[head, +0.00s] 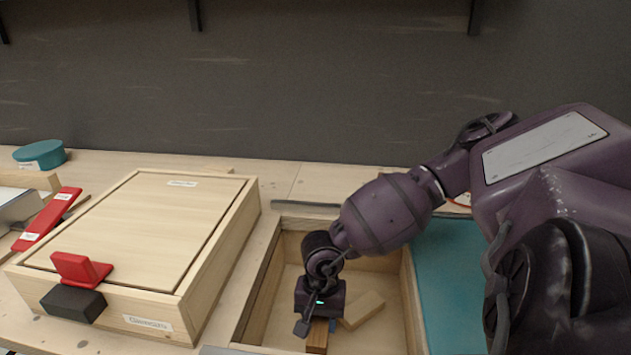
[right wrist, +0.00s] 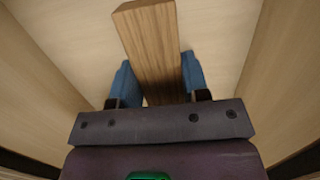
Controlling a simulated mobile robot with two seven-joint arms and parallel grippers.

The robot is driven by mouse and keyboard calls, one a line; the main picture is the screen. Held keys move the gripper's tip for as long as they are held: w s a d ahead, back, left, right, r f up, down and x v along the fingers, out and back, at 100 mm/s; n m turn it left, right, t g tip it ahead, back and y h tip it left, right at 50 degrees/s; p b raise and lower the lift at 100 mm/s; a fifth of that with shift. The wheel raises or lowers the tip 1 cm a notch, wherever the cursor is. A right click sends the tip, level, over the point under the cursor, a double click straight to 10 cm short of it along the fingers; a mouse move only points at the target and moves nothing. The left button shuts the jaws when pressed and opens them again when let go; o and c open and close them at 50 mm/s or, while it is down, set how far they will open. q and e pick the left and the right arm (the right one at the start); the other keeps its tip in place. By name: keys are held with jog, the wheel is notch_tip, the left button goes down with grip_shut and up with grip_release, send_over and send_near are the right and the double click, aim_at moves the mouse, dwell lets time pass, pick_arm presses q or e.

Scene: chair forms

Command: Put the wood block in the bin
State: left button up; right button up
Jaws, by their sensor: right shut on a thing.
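My right gripper (head: 320,326) reaches down into an open wooden bin (head: 257,290). Its blue fingers are shut on a brown wood block (head: 317,338), one finger on each side. In the right wrist view the block (right wrist: 152,45) sticks out past the fingers (right wrist: 157,80), between pale wooden walls. The block is inside the bin's walls; I cannot tell whether it touches the floor. A paler wood block (head: 363,309) lies in the bin to the right of the gripper. My left gripper is out of view.
A closed wooden box (head: 150,235) with a red latch (head: 80,269) stands left of the bin. A teal surface (head: 445,280) lies right of it. A teal round lid (head: 40,153) and a red piece (head: 47,220) are at far left. A dark wall stands behind.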

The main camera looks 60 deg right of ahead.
aim_at(320, 332)
jog(key=shift+f, duration=0.55)
notch_tip(320, 332, down, 3)
jog(key=shift+s+r+b, duration=0.1)
jog(key=shift+b, duration=0.45)
notch_tip(320, 332, down, 2)
jog(key=shift+r, duration=0.15)
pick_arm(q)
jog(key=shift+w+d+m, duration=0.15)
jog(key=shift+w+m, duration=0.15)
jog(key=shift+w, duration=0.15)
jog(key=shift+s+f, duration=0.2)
pick_arm(e)
jog(key=shift+f, duration=0.2)
jog(key=o, duration=1)
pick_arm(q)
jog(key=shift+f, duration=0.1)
pick_arm(e)
jog(key=shift+o, duration=0.2)
